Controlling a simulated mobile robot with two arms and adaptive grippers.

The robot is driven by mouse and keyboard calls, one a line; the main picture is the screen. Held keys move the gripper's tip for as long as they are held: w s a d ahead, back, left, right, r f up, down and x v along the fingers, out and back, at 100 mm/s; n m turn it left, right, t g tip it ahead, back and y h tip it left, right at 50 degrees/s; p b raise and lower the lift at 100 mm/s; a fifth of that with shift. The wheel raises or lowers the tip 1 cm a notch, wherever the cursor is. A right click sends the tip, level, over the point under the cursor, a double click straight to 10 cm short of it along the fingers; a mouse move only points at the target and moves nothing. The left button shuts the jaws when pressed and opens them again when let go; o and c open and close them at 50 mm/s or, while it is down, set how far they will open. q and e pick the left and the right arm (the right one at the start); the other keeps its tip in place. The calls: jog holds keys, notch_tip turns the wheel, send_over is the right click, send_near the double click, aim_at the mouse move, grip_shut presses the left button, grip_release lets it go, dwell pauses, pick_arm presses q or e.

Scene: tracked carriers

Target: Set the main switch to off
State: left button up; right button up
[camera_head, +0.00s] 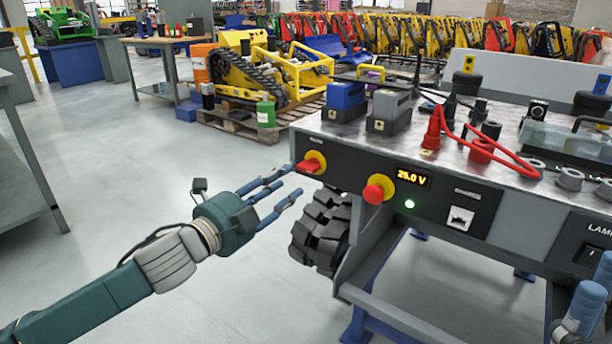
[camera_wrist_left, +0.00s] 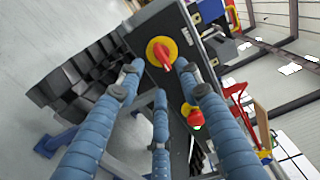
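The main switch (camera_head: 312,162) is a red handle on a round yellow plate, at the left end of the bench's dark front panel. Its handle lies roughly level in the head view. My left gripper (camera_head: 290,181) is just left of the switch, with its blue fingers spread and nothing between them. In the left wrist view the switch (camera_wrist_left: 160,52) shows just beyond and between the two upper fingertips. I cannot tell whether they touch it. My right gripper (camera_head: 585,297) is partly in view at the lower right.
A red push button on a yellow collar (camera_head: 378,189) sits right of the switch. A black rubber track (camera_head: 322,230) is under the panel's left end. Battery-like blocks (camera_head: 389,111) and red cables (camera_head: 489,142) lie on the bench top. Floor left of the bench is clear.

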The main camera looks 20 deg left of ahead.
aim_at(306, 171)
pick_arm(q)
jog(key=b+x, duration=0.1)
jog(key=x, duration=0.7)
jog(key=shift+w+d+f, duration=0.1)
jog(key=shift+w, duration=0.1)
grip_shut()
